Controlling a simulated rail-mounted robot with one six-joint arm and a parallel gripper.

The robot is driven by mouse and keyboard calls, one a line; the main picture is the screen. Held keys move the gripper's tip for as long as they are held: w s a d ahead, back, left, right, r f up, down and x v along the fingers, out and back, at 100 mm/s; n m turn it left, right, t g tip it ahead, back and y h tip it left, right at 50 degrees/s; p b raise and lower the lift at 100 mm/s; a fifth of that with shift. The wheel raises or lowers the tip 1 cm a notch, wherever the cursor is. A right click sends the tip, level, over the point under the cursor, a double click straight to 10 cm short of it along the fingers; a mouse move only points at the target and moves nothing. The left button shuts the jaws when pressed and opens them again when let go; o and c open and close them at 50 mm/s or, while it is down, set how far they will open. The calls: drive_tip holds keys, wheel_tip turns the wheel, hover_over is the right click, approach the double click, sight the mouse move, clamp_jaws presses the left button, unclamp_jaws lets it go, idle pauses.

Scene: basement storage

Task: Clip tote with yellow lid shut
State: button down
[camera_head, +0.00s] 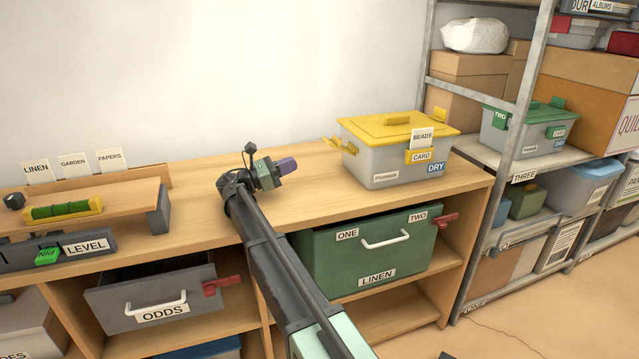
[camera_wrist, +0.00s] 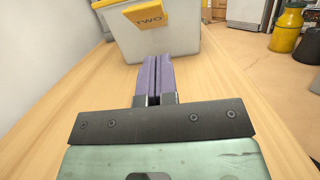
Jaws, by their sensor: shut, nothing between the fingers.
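The tote with the yellow lid (camera_head: 385,165) is a grey box on the bench top at right, with its lid (camera_head: 395,124) lying on top. A yellow clip (camera_head: 343,147) sticks outward from its left side. The front clip (camera_head: 425,156), labelled CARD, lies down against the front wall. My gripper (camera_head: 287,165) is shut and empty, left of the tote and apart from it, pointing at its left side. In the wrist view the purple fingers (camera_wrist: 157,80) are together before the tote's grey wall (camera_wrist: 160,42), below a yellow clip labelled TWO (camera_wrist: 148,16).
The bench top (camera_head: 315,185) is clear between my gripper and the tote. A level (camera_head: 62,210) and a small raised board (camera_head: 125,197) stand at left. Under the top are a green LINEN drawer (camera_head: 340,255) and a grey ODDS drawer (camera_head: 120,295). Metal shelving (camera_head: 515,100) stands right.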

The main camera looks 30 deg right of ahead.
drive_tip(key=shift+w+a+r, duration=0.1)
drive_tip(key=shift+w, duration=0.1)
drive_tip(key=shift+r+p, duration=0.2)
drive_tip(key=shift+p, duration=0.15)
drive_tip(key=shift+s+d+r, duration=0.1)
drive_tip(key=shift+d, duration=0.2)
drive_tip(key=p, duration=0.3)
approach(340, 144)
drive_tip(key=x, duration=0.4)
drive_tip(key=shift+w, duration=0.4)
drive_tip(key=shift+r, duration=0.1)
